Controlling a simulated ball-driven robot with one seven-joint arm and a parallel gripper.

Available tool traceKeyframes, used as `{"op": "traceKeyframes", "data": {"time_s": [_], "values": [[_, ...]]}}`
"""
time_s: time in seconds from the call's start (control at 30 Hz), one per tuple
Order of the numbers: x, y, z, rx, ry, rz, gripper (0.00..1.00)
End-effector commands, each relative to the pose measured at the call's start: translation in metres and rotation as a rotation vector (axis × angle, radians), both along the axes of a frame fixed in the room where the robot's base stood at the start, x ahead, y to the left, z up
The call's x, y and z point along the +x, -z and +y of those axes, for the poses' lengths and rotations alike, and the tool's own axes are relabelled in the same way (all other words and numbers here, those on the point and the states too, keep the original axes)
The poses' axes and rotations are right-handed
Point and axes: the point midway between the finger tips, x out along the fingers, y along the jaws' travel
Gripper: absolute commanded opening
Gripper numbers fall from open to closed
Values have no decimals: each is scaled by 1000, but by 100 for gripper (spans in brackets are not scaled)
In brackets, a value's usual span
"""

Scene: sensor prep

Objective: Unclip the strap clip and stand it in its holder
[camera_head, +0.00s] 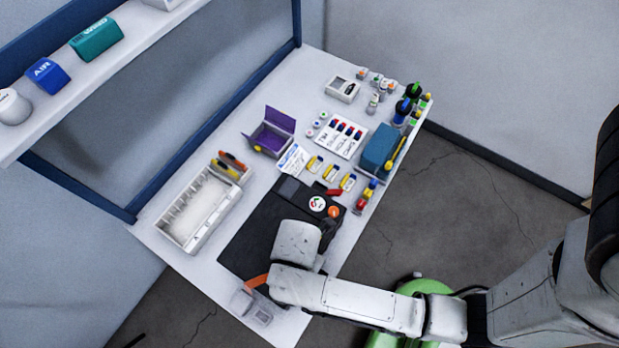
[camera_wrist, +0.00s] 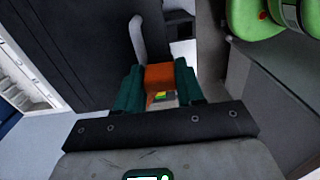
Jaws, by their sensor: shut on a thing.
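In the wrist view my gripper (camera_wrist: 159,82) has its two green fingers shut on an orange block (camera_wrist: 160,76), which looks like the strap clip. A small patch of yellow, green and red shows below the block, between the fingers. A pale grey curved bar (camera_wrist: 138,36) rises just beyond the fingers, over the black mat. I cannot tell whether the block touches it. An orange strip (camera_head: 257,281) lies beside a clear grey box (camera_head: 251,305) at the table's near corner. I cannot tell which thing is the holder.
A white tray (camera_head: 195,207), a purple box (camera_head: 270,132) and a blue box (camera_head: 379,150) stand farther back.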

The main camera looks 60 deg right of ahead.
Motion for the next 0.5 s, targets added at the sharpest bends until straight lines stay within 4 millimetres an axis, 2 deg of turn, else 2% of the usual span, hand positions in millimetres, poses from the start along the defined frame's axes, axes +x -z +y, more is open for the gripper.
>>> {"op": "traceKeyframes", "data": {"time_s": [0.03,0.1,0.5], "values": [[11,-4,10,12,-6,-33,8],[13,-4,18,13,-6,-33,0],[17,-3,55,9,-2,-29,0]]}}
